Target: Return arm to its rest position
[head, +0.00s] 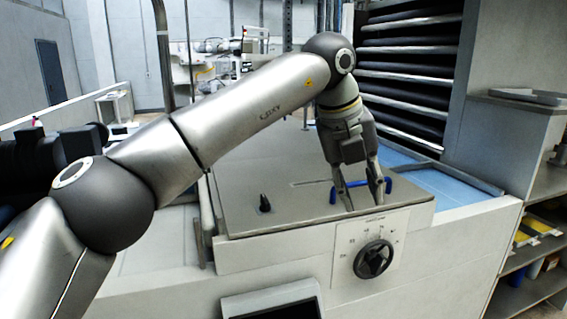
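My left arm comes in from the left and reaches over the grey top of the roller sheeter (285,215). My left gripper (365,207) points down at the machine's front right corner. Its two fingers are spread apart, on either side of the middle of a blue handle (377,184). I cannot tell whether the fingers touch the handle. A black dial (373,259) with a printed scale is on the front panel just below. My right gripper is not in view.
A small black knob (265,203) stands on the top, left of the gripper. Dark rollers (408,70) rise behind. Shelves (540,245) stand at the right. A dark screen (272,303) is at the bottom front.

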